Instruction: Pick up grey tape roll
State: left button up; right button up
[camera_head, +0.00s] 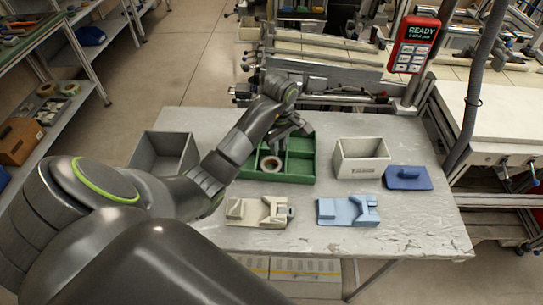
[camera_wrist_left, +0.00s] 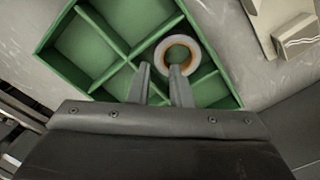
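A grey tape roll (camera_head: 277,161) with a brownish inner ring sits in the front left part of the green divided tray (camera_head: 292,180). In the left wrist view the roll (camera_wrist_left: 179,39) lies with its hole facing the camera, near the crossing of the tray's dividers (camera_wrist_left: 146,42). My left gripper (camera_head: 292,128) is above the tray, just behind the roll in the head view. Its two fingers (camera_wrist_left: 160,68) are apart with nothing between them; one fingertip overlaps the roll's lower edge in the picture. Whether it touches cannot be told. My right gripper is not in view.
A grey open bin (camera_head: 146,158) stands left of the tray, partly behind my arm. A whitish bin (camera_head: 362,169) and a blue block (camera_head: 407,178) are at the right. Beige (camera_head: 255,218) and light blue (camera_head: 346,219) fixtures lie in front. The table's front right is clear.

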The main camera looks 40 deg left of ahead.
aim_at(278, 160)
pick_arm(q)
jog(key=shift+f+b, duration=0.3)
jog(key=shift+f, duration=0.15)
jog(key=shift+f+b, duration=0.8)
jog(key=shift+f, duration=0.05)
jog(key=shift+a+f+p, duration=0.15)
jog(key=shift+f+p, duration=0.3)
jog(key=shift+f, duration=1)
grip_shut()
